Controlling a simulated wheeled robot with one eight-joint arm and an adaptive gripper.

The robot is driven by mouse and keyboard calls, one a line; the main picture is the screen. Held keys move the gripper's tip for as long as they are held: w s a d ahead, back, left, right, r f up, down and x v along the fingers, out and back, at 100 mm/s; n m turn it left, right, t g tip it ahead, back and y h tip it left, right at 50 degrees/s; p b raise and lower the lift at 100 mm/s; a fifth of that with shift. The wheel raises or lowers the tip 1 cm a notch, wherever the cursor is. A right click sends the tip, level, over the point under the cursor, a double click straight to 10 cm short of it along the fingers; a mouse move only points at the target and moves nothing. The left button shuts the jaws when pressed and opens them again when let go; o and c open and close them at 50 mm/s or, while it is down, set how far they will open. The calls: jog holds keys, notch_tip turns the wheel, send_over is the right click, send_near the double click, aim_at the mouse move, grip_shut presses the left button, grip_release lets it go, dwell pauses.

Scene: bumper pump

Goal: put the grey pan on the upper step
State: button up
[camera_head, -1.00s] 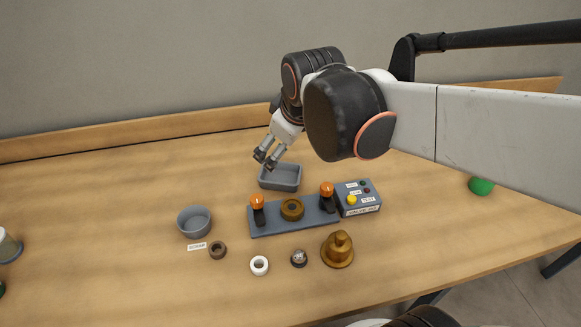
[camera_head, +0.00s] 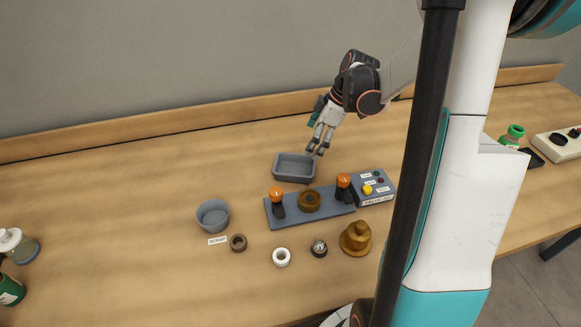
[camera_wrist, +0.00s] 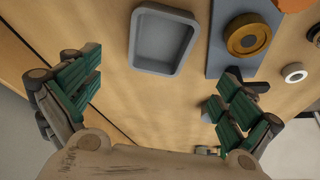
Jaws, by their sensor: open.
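The grey pan (camera_head: 294,168), a shallow rectangular tray with rounded corners, sits flat on the wooden table behind the pump fixture. It looks empty. My gripper (camera_head: 317,148) is just above and behind its right end in the head view. In the wrist view the pan (camera_wrist: 162,42) lies ahead, between and beyond the two widely parted green-padded fingers (camera_wrist: 157,78). The gripper is open and holds nothing. I cannot make out an upper step in these views.
A grey plate (camera_head: 291,212) with two orange-topped posts and a bronze ring stands in front of the pan. A button box (camera_head: 373,188) adjoins it on the right. A round grey bowl (camera_head: 212,217), small rings and a brass bell-shaped part (camera_head: 356,239) are nearer. The table left of the pan is clear.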

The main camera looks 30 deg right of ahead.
jog(key=b, duration=0.2)
send_near(290, 171)
jog(key=shift+s+d+f, duration=0.15)
jog(key=shift+f, duration=0.15)
jog(key=shift+b+x, duration=1.3)
jog(key=shift+x, duration=1.9)
jog(key=shift+r, duration=0.2)
jog(key=c, duration=1.3)
jog(key=shift+r, duration=0.1)
